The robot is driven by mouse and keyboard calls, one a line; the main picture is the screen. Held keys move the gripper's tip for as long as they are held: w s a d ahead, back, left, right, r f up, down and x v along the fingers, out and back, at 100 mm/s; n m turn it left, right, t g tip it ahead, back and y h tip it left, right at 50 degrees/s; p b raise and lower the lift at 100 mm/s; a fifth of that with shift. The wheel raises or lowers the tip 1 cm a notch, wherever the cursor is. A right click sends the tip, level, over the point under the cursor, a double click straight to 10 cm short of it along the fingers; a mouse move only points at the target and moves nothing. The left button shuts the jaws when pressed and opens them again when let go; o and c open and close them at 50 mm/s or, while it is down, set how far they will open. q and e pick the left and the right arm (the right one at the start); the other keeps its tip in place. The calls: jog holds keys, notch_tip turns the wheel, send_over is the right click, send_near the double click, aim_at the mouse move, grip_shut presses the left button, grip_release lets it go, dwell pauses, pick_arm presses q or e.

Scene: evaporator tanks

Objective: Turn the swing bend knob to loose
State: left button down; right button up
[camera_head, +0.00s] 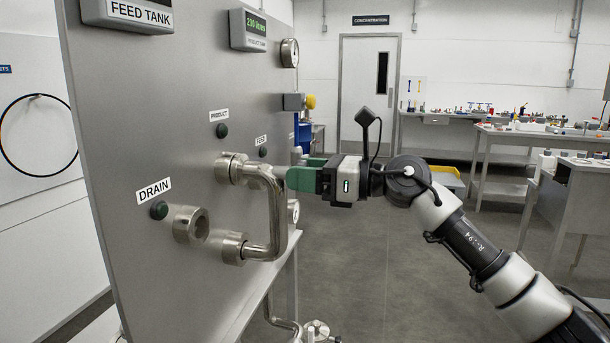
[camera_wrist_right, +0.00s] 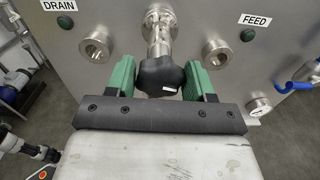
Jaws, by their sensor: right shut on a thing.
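The swing bend (camera_head: 275,215) is a shiny U-shaped steel pipe on the grey panel, joining an upper and a lower fitting. Its black lobed knob (camera_wrist_right: 160,72) shows in the right wrist view, in front of a steel fitting (camera_wrist_right: 158,28). My right gripper (camera_head: 302,176), with green fingers, reaches in from the right at the bend's upper end. In the head view the knob cannot be made out. My left gripper is not in view.
The grey panel (camera_head: 150,90) carries an open port (camera_head: 192,225) near the DRAIN label (camera_head: 154,191). Another open port (camera_wrist_right: 216,54) is near the FEED label in the right wrist view. A yellow-ended fitting (camera_head: 309,102) juts out above. Floor to the right is clear before the benches (camera_head: 500,140).

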jog(key=shift+f, duration=0.15)
jog(key=o, duration=0.9)
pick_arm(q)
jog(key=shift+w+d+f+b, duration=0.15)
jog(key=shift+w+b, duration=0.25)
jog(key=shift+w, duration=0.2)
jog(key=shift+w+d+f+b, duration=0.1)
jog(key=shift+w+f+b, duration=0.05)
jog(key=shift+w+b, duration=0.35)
pick_arm(e)
jog(key=shift+v, duration=5.4)
